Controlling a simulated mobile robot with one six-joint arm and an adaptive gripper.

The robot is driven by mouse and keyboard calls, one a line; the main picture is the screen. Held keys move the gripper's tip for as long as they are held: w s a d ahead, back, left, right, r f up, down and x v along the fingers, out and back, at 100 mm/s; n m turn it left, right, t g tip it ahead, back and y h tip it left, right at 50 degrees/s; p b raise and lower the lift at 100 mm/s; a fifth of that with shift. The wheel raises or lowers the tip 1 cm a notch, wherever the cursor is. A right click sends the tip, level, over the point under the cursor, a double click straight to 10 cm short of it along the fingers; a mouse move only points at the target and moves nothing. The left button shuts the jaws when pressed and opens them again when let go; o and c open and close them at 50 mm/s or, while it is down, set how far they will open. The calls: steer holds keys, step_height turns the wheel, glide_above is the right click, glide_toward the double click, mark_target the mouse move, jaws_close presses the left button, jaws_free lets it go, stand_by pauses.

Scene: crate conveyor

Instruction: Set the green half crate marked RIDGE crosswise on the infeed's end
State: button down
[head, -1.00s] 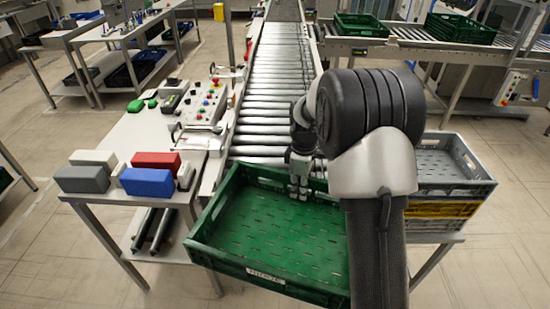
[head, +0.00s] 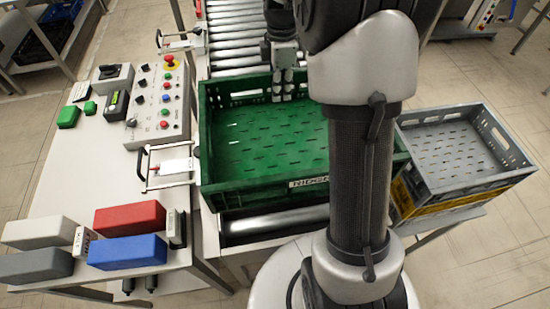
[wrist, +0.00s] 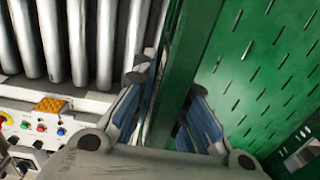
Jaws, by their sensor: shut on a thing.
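The green crate (head: 255,150) lies across the end of the infeed (head: 240,48) in the head view, its long sides running left to right. Its near wall has a white label (head: 308,182), partly hidden by my arm and hard to read. A bare roller (head: 275,222) shows in front of the crate. My gripper (head: 284,88) is at the crate's far wall. In the wrist view my fingers (wrist: 165,115) straddle and clamp the green wall (wrist: 178,75), with rollers beyond it. The crate's right part is hidden behind my arm. I cannot tell whether its base touches the rollers.
A control panel (head: 158,105) and a latch-like handle (head: 165,165) stand close to the crate's left. Red (head: 130,218) and blue (head: 127,251) blocks lie on the side table. A grey crate (head: 460,150) on a yellow one (head: 408,200) stands close to the right.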

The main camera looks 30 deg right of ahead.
steer(key=shift+w+f, duration=0.1)
steer(key=shift+w, duration=0.1)
step_height(320, 180, down, 19)
steer(key=b, duration=0.5)
steer(key=shift+s+f, duration=0.1)
steer(key=shift+f, duration=0.1)
steer(key=shift+f+b, duration=0.15)
steer(key=shift+b, duration=0.2)
steer(key=c, duration=1.6)
jaws_free()
